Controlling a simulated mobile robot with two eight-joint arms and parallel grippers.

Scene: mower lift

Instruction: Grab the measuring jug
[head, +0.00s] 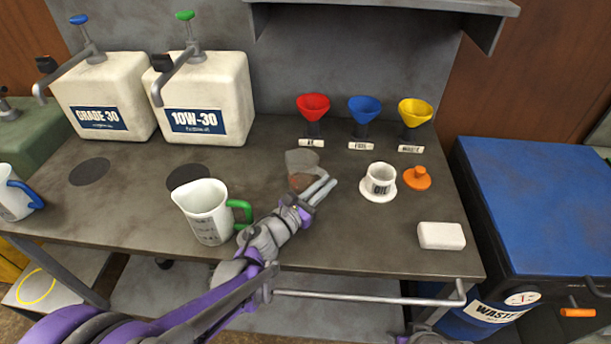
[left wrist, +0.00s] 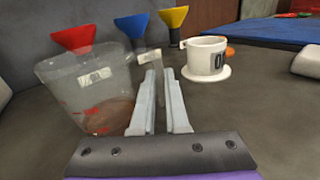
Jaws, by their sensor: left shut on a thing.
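A clear measuring jug (head: 303,160) with brown liquid in the bottom stands on the grey bench. It also shows at the left of the left wrist view (left wrist: 85,95), with red marks on its wall. My left gripper (head: 325,188) reaches over the bench to the right side of this jug. In the left wrist view its fingers (left wrist: 161,90) are close together, shut on the jug's clear handle (left wrist: 149,64); the exact contact is hard to see. A white jug with a green handle (head: 204,210) stands left of my left arm. My right gripper is not in view.
A white oil cup (head: 379,178) on a saucer, an orange stopper (head: 417,178) and a white block (head: 441,236) stand to the right. Red (head: 313,104), blue (head: 364,106) and yellow (head: 415,110) funnels are behind. A shelf (head: 390,5) overhangs the back.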

